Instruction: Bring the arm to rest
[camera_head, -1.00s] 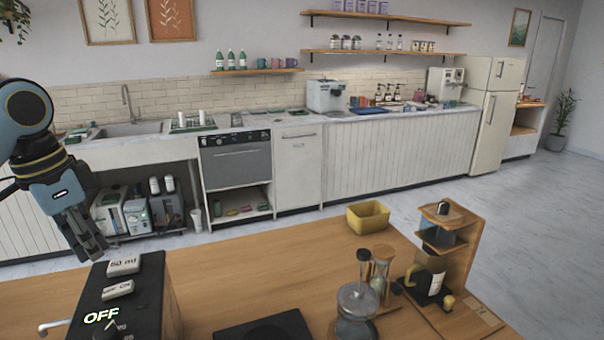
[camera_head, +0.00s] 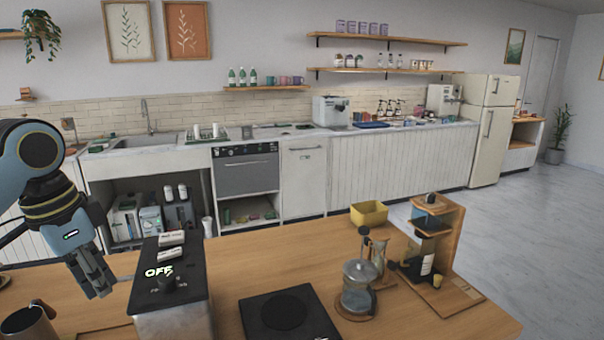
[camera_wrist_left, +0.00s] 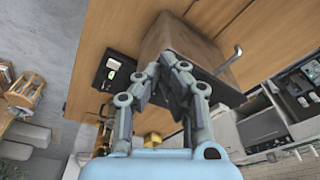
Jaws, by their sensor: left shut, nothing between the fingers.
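My left gripper (camera_head: 98,278) hangs at the left in the head view, pointing down and to the right. It is shut and empty, just left of a black-topped machine (camera_head: 170,290) with an "OFF" label on the wooden counter (camera_head: 230,270). In the left wrist view the two fingers (camera_wrist_left: 168,62) meet at their tips in front of a brown box-shaped body (camera_wrist_left: 195,45) with a metal spout or lever. I cannot tell whether the fingers touch it. My right gripper is in neither view.
A kettle (camera_head: 28,325) stands at the lower left. A black hot plate (camera_head: 285,315), a glass press (camera_head: 358,290), a yellow bin (camera_head: 369,213) and a wooden stand (camera_head: 445,235) are to the right of the machine. Bare counter lies between the machine and the bin.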

